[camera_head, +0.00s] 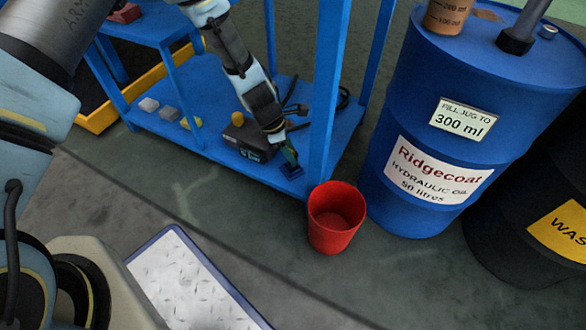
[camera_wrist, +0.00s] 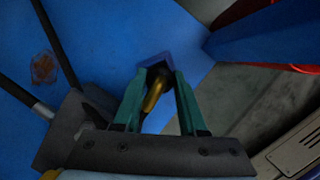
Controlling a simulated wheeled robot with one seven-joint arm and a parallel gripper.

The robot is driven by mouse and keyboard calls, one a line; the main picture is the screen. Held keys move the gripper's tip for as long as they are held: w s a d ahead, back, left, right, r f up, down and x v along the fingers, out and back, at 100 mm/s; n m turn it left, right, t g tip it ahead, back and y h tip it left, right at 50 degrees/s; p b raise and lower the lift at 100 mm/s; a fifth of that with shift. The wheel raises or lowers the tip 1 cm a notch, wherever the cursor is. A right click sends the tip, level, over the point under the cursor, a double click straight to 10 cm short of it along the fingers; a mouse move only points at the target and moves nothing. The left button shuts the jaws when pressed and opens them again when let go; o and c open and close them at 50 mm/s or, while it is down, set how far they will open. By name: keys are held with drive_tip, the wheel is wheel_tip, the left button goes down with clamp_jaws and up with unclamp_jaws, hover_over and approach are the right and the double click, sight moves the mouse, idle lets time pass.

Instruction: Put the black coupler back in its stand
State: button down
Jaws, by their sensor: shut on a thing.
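My gripper (camera_head: 289,158) reaches down over the front right corner of the blue cart's lower shelf. In the wrist view its teal fingers (camera_wrist: 158,88) are shut on the coupler (camera_wrist: 153,94), which shows a brass-yellow body and a dark end. A small dark blue stand (camera_head: 293,187) sits on the shelf just below the fingertips. In the wrist view the stand (camera_wrist: 153,61) lies right beyond the coupler's dark end. I cannot tell whether that end is inside the stand or only over it. The fingers hide most of the coupler in the head view.
The blue shelf (camera_head: 205,128) has a dark box (camera_head: 246,137) with cables and several small blocks left of my gripper. A blue post (camera_head: 328,90) stands close on the right. A red bucket (camera_head: 335,218) and a blue drum (camera_head: 415,110) stand on the floor beyond.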

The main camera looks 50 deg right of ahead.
drive_tip(key=shift+f, duration=0.55)
drive_tip(key=shift+c, duration=1.9)
unclamp_jaws()
drive_tip(key=p+v, duration=0.4)
drive_tip(key=v, duration=0.1)
drive_tip(key=p+v, duration=0.4)
drive_tip(key=v, duration=0.6)
drive_tip(key=shift+a+r, duration=0.15)
drive_tip(key=shift+r, duration=0.25)
